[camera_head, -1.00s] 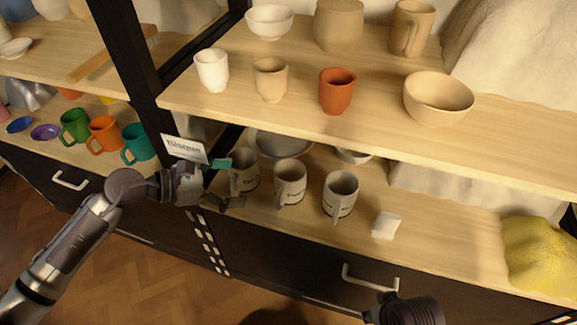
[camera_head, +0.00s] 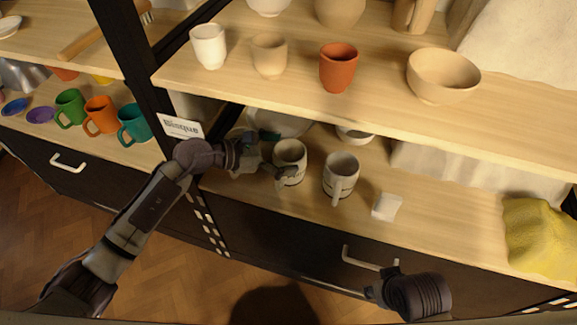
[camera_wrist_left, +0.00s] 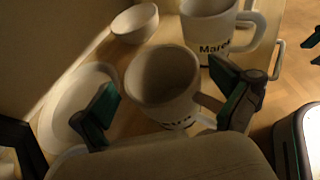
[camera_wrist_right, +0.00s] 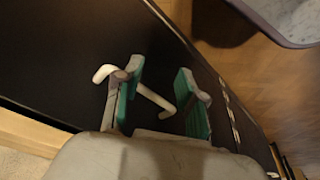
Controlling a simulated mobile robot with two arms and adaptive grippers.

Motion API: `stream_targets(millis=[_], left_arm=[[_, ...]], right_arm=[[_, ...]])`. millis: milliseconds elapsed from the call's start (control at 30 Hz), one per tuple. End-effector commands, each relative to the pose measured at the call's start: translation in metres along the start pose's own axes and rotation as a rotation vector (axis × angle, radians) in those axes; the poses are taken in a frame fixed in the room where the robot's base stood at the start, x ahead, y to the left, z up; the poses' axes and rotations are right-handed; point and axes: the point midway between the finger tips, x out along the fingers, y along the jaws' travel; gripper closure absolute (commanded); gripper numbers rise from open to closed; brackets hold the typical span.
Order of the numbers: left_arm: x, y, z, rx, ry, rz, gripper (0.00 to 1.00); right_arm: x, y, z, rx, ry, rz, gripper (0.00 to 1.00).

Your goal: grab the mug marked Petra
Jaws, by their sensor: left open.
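Printed off-white mugs stand on the lower shelf. The middle mug (camera_head: 291,152) has my open left gripper (camera_head: 277,155) at its left side. In the left wrist view, this mug (camera_wrist_left: 160,85) sits between the spread fingers of the left gripper (camera_wrist_left: 164,88); its lettering is partly hidden and I cannot read it. The right mug (camera_head: 341,172) stands apart; in the left wrist view this mug (camera_wrist_left: 213,28) carries a name starting "Mare". The left mug is mostly hidden behind my gripper. My right gripper (camera_wrist_right: 155,95) is open, before a drawer front.
A sign card (camera_head: 181,127) stands left of the mugs, and a white block (camera_head: 386,206) to their right. A small bowl (camera_wrist_left: 136,22) is behind. The upper shelf (camera_head: 300,92) overhangs them. A white drawer handle (camera_head: 369,258) is near my right gripper.

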Motion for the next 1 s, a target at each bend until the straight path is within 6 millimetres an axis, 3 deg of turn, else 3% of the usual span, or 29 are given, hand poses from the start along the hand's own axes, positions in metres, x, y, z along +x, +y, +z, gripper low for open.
stream_targets(millis=[100, 367, 767, 1000], left_arm=[[0.012, 0.0, -0.001, 0.0, 0.001, 0.0, 0.0], [0.013, 0.0, -0.001, 0.0, 0.002, 0.0, 0.0], [0.013, 0.0, -0.001, 0.0, 0.002, 0.0, 0.67], [0.013, 0.0, 0.001, 0.001, 0.0, 0.001, 0.67]], right_arm=[[-0.008, 0.001, -0.003, 0.001, 0.011, 0.001, 0.6], [-0.013, 0.001, -0.003, 0.001, 0.012, 0.001, 0.6], [-0.009, 0.002, 0.0, -0.002, 0.004, 0.004, 0.6], [-0.009, 0.002, 0.0, -0.003, 0.003, 0.004, 0.6]])
